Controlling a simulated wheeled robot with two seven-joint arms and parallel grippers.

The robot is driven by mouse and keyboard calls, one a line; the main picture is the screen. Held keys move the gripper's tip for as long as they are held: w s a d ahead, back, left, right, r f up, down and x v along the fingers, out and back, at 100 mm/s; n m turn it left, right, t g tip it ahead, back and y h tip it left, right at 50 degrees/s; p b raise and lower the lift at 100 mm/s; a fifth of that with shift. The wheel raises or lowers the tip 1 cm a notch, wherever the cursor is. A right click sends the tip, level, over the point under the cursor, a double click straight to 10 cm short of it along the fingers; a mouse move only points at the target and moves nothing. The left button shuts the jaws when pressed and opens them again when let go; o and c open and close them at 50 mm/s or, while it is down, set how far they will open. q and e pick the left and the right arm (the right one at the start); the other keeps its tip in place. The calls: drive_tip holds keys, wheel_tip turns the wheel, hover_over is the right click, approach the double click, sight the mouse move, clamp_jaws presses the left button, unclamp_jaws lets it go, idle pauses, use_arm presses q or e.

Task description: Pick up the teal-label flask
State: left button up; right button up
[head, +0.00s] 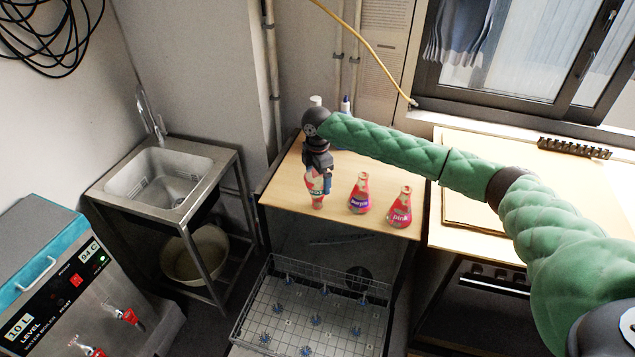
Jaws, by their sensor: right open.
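Three flasks with red contents stand near the front edge of the wooden counter (285,193). The leftmost flask (316,202) is partly hidden by my right gripper (319,184); its label shows only in part and I cannot read it fully. The middle flask (359,194) has a label reading "purple". The right flask (400,210) has a label reading "pink". My right gripper points down over the leftmost flask, its dark fingers open around or just in front of its upper part; I cannot tell whether they touch. My left gripper is not in view.
Bottles (346,106) stand at the back of the counter. A wire rack (290,315) with several blue-tipped pegs sits low in front. A sink (160,180) and a water boiler (70,290) are at left. Another counter (475,220) is at right.

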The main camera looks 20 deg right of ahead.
drive_tip(key=shift+w+f, duration=0.15)
drive_tip(key=shift+f, duration=0.25)
drive_tip(key=shift+r, duration=0.1)
drive_tip(key=c, duration=1.1)
